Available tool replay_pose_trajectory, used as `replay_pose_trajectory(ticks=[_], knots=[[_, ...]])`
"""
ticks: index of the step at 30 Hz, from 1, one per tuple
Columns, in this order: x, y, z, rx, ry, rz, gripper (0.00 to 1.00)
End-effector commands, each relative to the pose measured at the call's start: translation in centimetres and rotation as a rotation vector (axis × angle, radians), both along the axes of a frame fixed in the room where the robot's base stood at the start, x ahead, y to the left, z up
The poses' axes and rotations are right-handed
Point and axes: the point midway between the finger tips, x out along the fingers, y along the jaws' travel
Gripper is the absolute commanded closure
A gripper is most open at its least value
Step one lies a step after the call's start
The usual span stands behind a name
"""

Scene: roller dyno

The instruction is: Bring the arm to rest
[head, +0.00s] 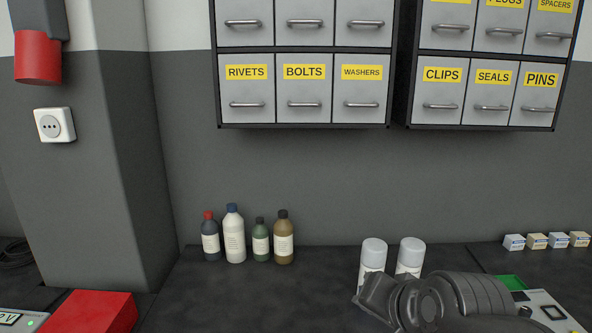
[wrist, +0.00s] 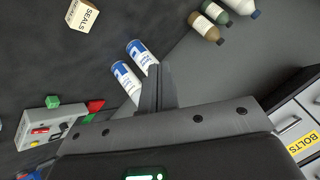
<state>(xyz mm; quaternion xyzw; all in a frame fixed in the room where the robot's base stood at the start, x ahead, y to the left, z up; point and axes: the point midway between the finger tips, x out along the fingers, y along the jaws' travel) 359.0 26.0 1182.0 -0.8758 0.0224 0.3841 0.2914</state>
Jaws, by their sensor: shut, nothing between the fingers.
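My gripper (wrist: 154,90) shows in the wrist view with its fingers together and nothing between them. It is above the dark bench top (wrist: 60,125), in front of two white spray cans. In the head view my dark arm covers the lower right, and the gripper's fingers cannot be made out there. The two white cans (head: 373,258) stand just behind my arm, their lower parts partly hidden. They also show in the wrist view (wrist: 126,82), close to the fingers; whether they touch cannot be told.
Several bottles (head: 234,235) stand on the bench against the wall. Drawer cabinets (head: 302,90) hang above. Small boxes (head: 537,242) stand at the right. A control box (wrist: 48,127) lies near my gripper. A red block (head: 92,311) is at the lower left. The middle bench (head: 250,300) is clear.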

Motion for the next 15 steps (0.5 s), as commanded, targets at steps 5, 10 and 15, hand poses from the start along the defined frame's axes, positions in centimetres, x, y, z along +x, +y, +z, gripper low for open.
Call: replay_pose_trajectory(ticks=[5, 10, 15], knots=[[-4.4, -1.7, -4.1, -0.323, 0.146, 0.205, 1.00], [-6.6, -2.5, -5.8, -0.463, 0.231, 0.320, 1.00], [-6.9, -2.6, -6.1, -0.484, 0.245, 0.339, 1.00]])
